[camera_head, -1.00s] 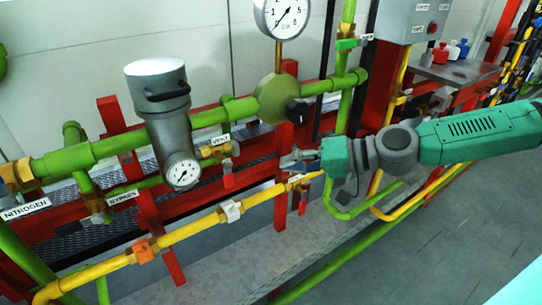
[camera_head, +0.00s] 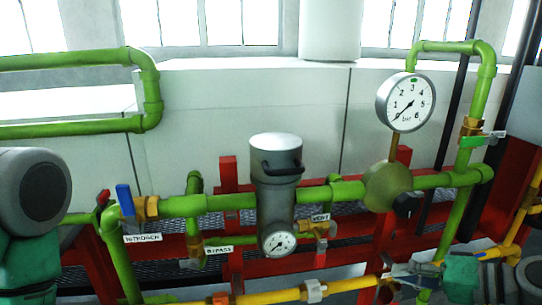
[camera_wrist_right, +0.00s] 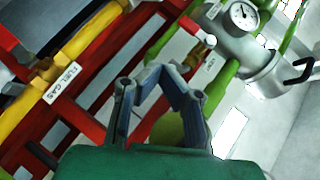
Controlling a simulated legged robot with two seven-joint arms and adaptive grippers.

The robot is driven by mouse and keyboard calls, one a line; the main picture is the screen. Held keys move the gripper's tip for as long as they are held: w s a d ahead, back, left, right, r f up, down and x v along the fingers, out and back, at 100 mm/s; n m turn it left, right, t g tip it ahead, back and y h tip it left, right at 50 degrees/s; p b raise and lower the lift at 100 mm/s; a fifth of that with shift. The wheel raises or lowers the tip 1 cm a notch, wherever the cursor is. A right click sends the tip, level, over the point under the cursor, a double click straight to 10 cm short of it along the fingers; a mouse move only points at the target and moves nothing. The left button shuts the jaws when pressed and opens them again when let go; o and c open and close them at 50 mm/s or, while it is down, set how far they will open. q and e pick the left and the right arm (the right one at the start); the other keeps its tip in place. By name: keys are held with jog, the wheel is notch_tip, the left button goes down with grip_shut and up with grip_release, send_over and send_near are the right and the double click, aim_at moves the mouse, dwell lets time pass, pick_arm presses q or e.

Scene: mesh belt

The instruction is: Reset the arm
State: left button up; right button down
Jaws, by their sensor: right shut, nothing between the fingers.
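My right gripper (camera_head: 400,270) is at the lower right in the head view, in front of the red frame and near the yellow pipe (camera_head: 350,284). In the right wrist view its fingers (camera_wrist_right: 160,72) are drawn together with nothing between them. It appears apart from the pipework, though the exact gap cannot be told. A teal and grey link of my left arm (camera_head: 42,195) shows at the left edge of the head view. The left gripper is out of view.
A grey cylinder (camera_head: 276,190) with a small gauge sits on the green pipe (camera_head: 315,194). A large round gauge (camera_head: 405,101) stands above it. A blue-handled valve (camera_head: 125,200) is at the left. The wrist view shows a yellow pipe labelled FUEL GAS (camera_wrist_right: 82,42).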

jog(key=s+a+f+n+g+h, duration=0.1)
jog(key=s+a+f+g+h, duration=0.2)
jog(key=s+f, duration=0.5)
jog(key=s+a+f+n+g+h, duration=0.1)
jog(key=s+a+f+g, duration=0.35)
jog(key=f, duration=0.55)
pick_arm(q)
jog(key=shift+d+r, duration=0.1)
jog(key=shift+d, duration=0.25)
pick_arm(e)
jog(key=s+d+f+n+g+h, duration=0.1)
jog(key=s+d+f+n+h, duration=0.2)
jog(key=s+d+f+h, duration=0.3)
jog(key=s+d+f, duration=0.1)
jog(key=s, duration=0.3)
jog(key=shift+d, duration=0.35)
pick_arm(q)
jog(key=shift+a, duration=0.2)
pick_arm(e)
jog(key=shift+s+a, duration=0.1)
jog(key=shift+a, duration=0.1)
